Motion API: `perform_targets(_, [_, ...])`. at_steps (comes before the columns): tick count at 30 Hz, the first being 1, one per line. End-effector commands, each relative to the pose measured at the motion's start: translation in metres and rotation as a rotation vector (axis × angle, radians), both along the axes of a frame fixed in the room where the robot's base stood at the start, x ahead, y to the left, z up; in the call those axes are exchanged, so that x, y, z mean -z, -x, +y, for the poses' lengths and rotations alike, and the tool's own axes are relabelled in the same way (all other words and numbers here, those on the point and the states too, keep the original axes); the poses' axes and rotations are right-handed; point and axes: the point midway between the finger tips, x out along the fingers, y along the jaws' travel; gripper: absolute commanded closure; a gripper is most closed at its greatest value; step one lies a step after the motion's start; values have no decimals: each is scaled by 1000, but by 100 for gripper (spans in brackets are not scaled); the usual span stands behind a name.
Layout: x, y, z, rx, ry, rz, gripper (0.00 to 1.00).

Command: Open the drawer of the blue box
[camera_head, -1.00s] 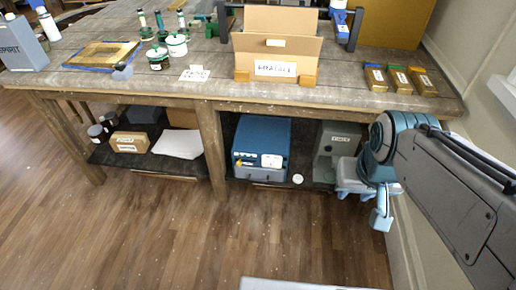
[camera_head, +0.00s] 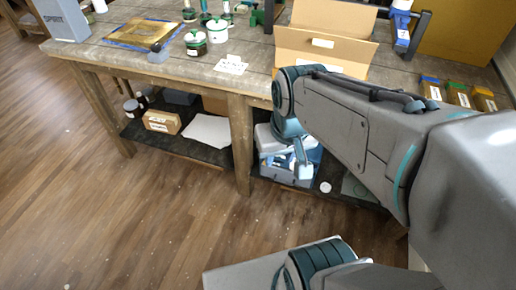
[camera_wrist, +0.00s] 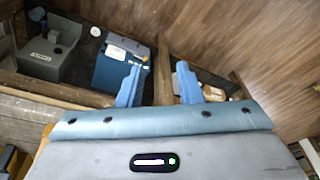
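The blue box (camera_wrist: 112,72) stands on the lower shelf under the wooden workbench. In the head view the box (camera_head: 313,158) is partly hidden by my arm and gripper. Its grey drawer front (camera_head: 284,176) is low on the side facing the room; I cannot make out a handle. My gripper (camera_wrist: 158,84) is open and empty, its two blue fingers apart. In the wrist view the left finger overlaps the box's front edge, and the gap lies right of the box. I see no contact with the box.
A grey machine (camera_wrist: 40,58) and a white round object (camera_wrist: 96,31) are beside the box. A bench post (camera_head: 241,145) stands left of it. The bench top (camera_head: 253,79) lies above. A cardboard box (camera_head: 165,121) sits further left. Open wooden floor (camera_head: 150,220) lies in front.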

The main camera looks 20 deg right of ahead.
Motion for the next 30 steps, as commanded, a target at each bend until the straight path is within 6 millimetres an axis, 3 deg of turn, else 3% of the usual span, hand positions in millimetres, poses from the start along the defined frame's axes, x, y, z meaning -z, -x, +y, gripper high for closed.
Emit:
perform_targets(14, [153,-92,-14,89,-321,258,67])
perform_targets(23, [270,-153,-49,177,-631,298,67])
perform_targets(30, [373,-194,-90,274,-900,235,67])
